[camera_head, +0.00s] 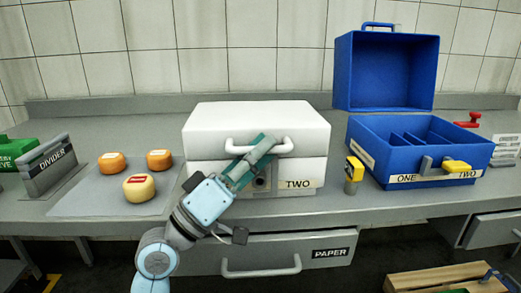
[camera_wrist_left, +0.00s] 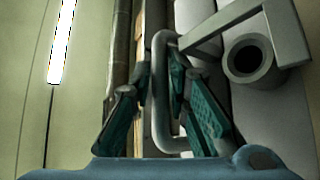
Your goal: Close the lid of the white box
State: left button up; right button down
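The white box (camera_head: 225,135) stands on the counter in the middle of the head view, its lid (camera_head: 255,112) down over its lower part with a seam between them. The lid's front handle (camera_head: 285,146) is a white bar, and it also shows in the left wrist view (camera_wrist_left: 160,100). My left gripper (camera_head: 260,152) is in front of the box at this handle. In the left wrist view its teal fingers stand apart, one on each side of the handle bar, with gaps visible. My right gripper is out of view.
A blue box (camera_head: 425,178) with its lid (camera_head: 385,75) raised stands to the right. A yellow-and-grey object (camera_head: 353,172) sits between the boxes. Several cheese wheels (camera_head: 139,187) lie on a grey mat (camera_head: 95,205) to the left, beside a divider (camera_head: 50,163). A drawer (camera_head: 330,240) is below.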

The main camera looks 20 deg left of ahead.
pick_arm(q)
jog(key=shift+f, duration=0.1)
jog(key=v, duration=0.7)
jog(key=shift+a, duration=0.15)
jog(key=shift+s+f, duration=0.1)
